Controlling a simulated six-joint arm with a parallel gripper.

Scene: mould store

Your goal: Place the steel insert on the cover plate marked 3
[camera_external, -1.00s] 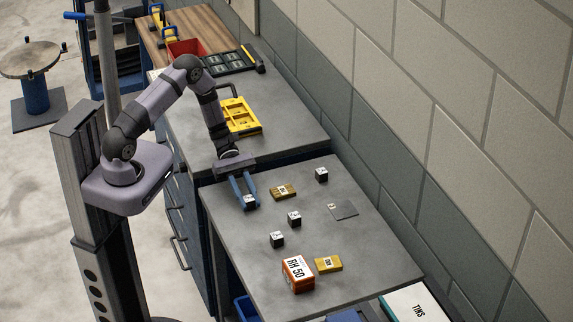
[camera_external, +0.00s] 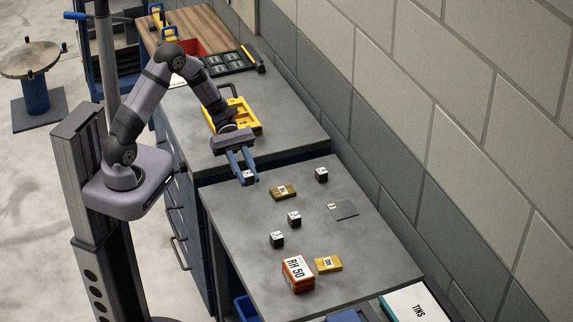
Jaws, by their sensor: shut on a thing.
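My gripper (camera_external: 247,179) is shut on a small dark block with a pale labelled top (camera_external: 248,175), which I take to be the steel insert. It holds the block over the left back part of the grey worktop; its exact height is hard to tell. The cover plate (camera_external: 346,210) is a thin grey square lying flat on the worktop, to the right of and nearer the camera than my gripper. It has a small pale label at its left corner, too small to read. Nothing stands on the plate.
Similar dark blocks (camera_external: 321,175), (camera_external: 294,219) and (camera_external: 277,240) stand on the worktop (camera_external: 240,215). Brass-coloured blocks (camera_external: 283,192) and (camera_external: 328,264) lie there too. An orange box marked RH 50 (camera_external: 298,275) stands near the front. A yellow tray (camera_external: 246,117) lies behind.

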